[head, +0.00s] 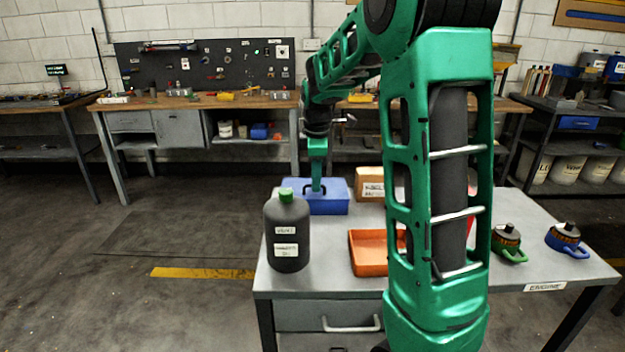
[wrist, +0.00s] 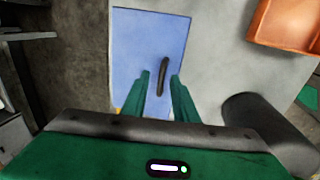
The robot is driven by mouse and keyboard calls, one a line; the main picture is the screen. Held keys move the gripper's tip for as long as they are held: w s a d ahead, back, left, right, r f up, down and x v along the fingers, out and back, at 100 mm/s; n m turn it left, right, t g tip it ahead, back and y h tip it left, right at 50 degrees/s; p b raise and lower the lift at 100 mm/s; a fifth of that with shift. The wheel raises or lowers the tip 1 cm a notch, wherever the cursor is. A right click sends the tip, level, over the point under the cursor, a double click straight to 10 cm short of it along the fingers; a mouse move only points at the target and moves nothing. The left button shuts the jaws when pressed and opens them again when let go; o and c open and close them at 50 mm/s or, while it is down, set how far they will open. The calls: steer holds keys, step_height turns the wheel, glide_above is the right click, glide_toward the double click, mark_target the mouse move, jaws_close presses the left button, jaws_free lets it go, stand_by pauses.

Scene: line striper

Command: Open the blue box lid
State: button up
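The blue box (head: 328,207) sits on the grey table, behind the dark bottle. Its lid looks shut and lies flat. In the wrist view the blue lid (wrist: 140,35) fills the upper middle, with a black handle (wrist: 163,76) running lengthwise. My gripper (wrist: 160,76) is open and empty, with one green finger on each side of the handle in the picture. In the head view my gripper (head: 317,187) points down over the lid, at or just above the handle. I cannot tell whether the fingers touch anything.
A dark bottle with a green cap (head: 287,232) stands front left of the box. An orange tray (head: 368,270) lies at front right, and a cardboard box (head: 369,183) is right of the blue box. Green (head: 508,245) and blue (head: 567,240) items stand at the right.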

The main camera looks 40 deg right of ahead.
jaws_close()
steer(key=shift+r, duration=0.1)
stand_by(1.2)
